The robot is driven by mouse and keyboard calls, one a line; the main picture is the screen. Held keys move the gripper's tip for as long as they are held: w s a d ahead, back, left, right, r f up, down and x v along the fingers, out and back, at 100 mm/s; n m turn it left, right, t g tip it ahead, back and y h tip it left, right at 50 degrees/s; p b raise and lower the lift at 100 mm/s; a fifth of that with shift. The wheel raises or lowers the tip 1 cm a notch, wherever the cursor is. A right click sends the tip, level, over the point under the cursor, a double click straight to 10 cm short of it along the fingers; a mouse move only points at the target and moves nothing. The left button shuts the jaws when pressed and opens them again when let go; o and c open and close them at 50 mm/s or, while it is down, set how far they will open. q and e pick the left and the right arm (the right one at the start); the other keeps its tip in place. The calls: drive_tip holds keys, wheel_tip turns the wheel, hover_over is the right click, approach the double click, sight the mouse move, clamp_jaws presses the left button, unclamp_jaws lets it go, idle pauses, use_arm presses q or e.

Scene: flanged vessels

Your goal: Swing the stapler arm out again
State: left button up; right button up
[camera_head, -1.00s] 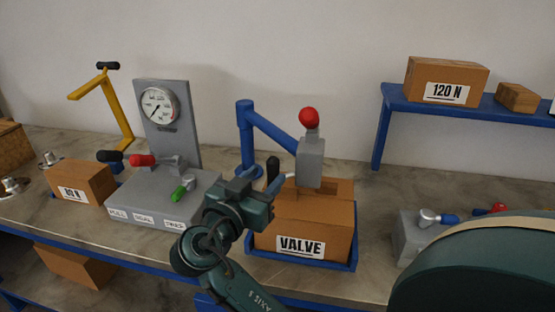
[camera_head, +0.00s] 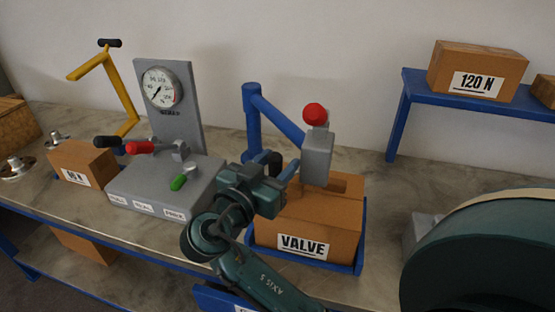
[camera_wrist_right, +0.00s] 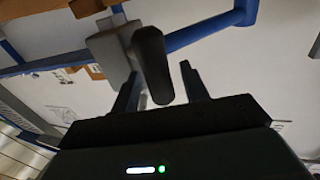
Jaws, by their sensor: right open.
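The stapler arm is a blue beam (camera_head: 278,118) on a blue post at the back of the bench. Its grey head (camera_head: 317,158) with a red knob (camera_head: 315,114) hangs over the VALVE box (camera_head: 310,222). A black handle (camera_head: 276,160) stands beside the head; in the right wrist view the handle (camera_wrist_right: 153,65) shows large between the fingers. My right gripper (camera_head: 288,172) is in front of the handle and head. It is open, with its two fingers (camera_wrist_right: 162,88) apart on either side of the handle; contact cannot be told. My left gripper is out of view.
The VALVE box sits in a blue tray (camera_head: 362,235). A blue shelf (camera_head: 480,104) holds the 120 N box (camera_head: 475,70).

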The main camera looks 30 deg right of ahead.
drive_tip(key=shift+c, duration=0.5)
clamp_jaws()
